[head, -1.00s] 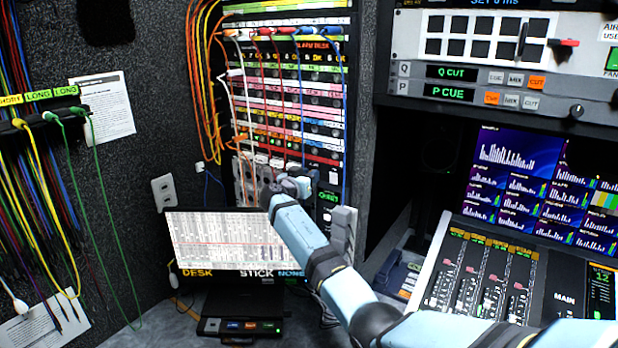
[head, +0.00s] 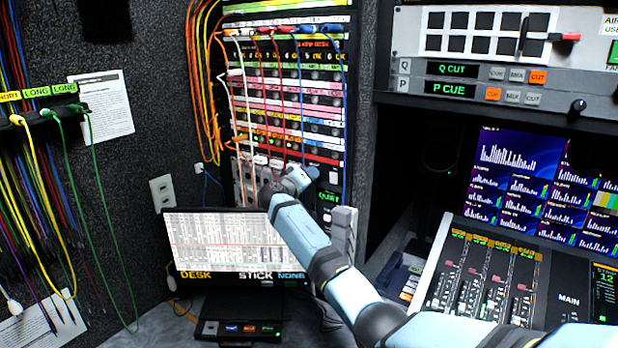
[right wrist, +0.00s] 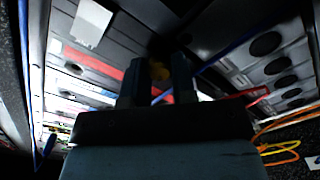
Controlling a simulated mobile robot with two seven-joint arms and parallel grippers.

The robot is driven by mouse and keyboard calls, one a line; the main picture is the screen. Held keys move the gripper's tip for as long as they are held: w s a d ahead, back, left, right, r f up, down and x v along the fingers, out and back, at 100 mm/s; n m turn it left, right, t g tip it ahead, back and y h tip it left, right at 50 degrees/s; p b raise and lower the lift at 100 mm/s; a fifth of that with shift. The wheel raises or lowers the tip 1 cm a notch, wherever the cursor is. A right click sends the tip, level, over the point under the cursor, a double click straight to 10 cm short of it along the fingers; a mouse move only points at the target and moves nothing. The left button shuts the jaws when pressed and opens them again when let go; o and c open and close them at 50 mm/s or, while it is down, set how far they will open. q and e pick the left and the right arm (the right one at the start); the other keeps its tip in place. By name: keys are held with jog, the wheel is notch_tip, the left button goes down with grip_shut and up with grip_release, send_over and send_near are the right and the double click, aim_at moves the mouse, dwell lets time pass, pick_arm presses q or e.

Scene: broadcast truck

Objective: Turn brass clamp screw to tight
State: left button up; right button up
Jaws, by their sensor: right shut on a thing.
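The brass clamp screw (right wrist: 160,71) shows as a small dark gold spot between the fingertips in the right wrist view. My right gripper (right wrist: 158,78) is shut on it, in front of the rack's lower panels. In the head view my right gripper (head: 283,180) is at the lower front of the patch rack, and my own wrist and arm hide the screw. How far the screw is turned cannot be told. My left gripper is not in view.
The patch rack (head: 285,100) carries coloured strips and several patch cables. A blue cable (right wrist: 232,48) passes close to my right fingers. A screen (head: 215,240) stands below left of the arm. A mixing desk (head: 480,280) is at the right.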

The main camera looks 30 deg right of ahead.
pick_arm(q)
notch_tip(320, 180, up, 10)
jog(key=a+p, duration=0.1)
jog(key=p, duration=1)
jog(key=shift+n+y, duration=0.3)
pick_arm(e)
jog(key=shift+n, duration=14.5)
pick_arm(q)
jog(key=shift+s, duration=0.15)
pick_arm(e)
jog(key=shift+f, duration=0.1)
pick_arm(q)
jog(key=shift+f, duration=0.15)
